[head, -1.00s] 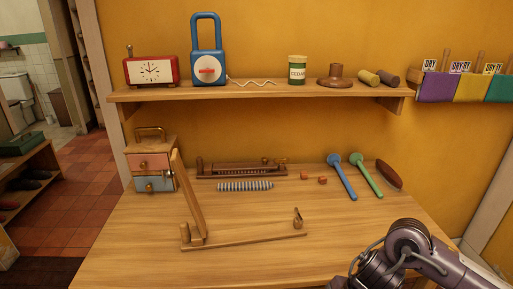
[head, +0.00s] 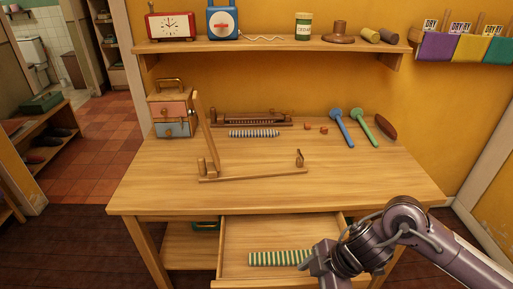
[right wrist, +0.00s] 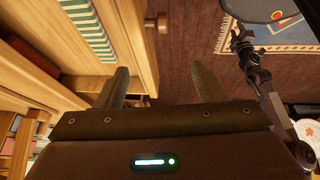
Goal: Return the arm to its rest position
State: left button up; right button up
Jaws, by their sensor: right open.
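My right arm comes in from the lower right of the head view. Its gripper (head: 316,264) is over the right part of the open drawer (head: 285,234), right of a green-striped roll (head: 278,258) lying inside. In the right wrist view its two fingers (right wrist: 160,86) stand wide apart with nothing between them. The roll (right wrist: 88,28) and the drawer's wooden knob (right wrist: 161,22) show there at upper left. A dark jointed arm (right wrist: 247,52), seemingly my left, is at right in that view; its jaws are too small to read. The head view shows no left arm.
The table (head: 270,190) holds a wooden frame piece (head: 250,174), a blue-striped roll (head: 254,134), a small drawer chest (head: 173,112) and two mallets (head: 342,127). A shelf (head: 270,45) hangs above. The drawer juts out below the table's front edge.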

jog(key=w+a+r+m+t+y, duration=0.25)
jog(key=a+r+m+t, duration=0.35)
jog(key=a, duration=0.4)
jog(key=s+d+f+m+g+h, duration=0.2)
jog(key=s+d+f+m+h, duration=0.3)
jog(key=d, duration=0.4)
jog(key=s+d+f+m+g+h, duration=0.1)
jog(key=s+d+f+m+h, duration=0.15)
jog(key=s+d+m, duration=0.45)
notch_tip(320, 180, down, 29)
jog(key=s+d+n+g, duration=0.2)
pick_arm(q)
jog(key=shift+s+r+p, duration=0.3)
jog(key=shift+r+p, duration=0.5)
pick_arm(e)
jog(key=s+d+f+g, duration=0.1)
jog(key=s+d+f, duration=0.2)
jog(key=s+f, duration=1.4)
jog(key=shift+s+f, duration=0.25)
jog(key=shift+s, duration=1)
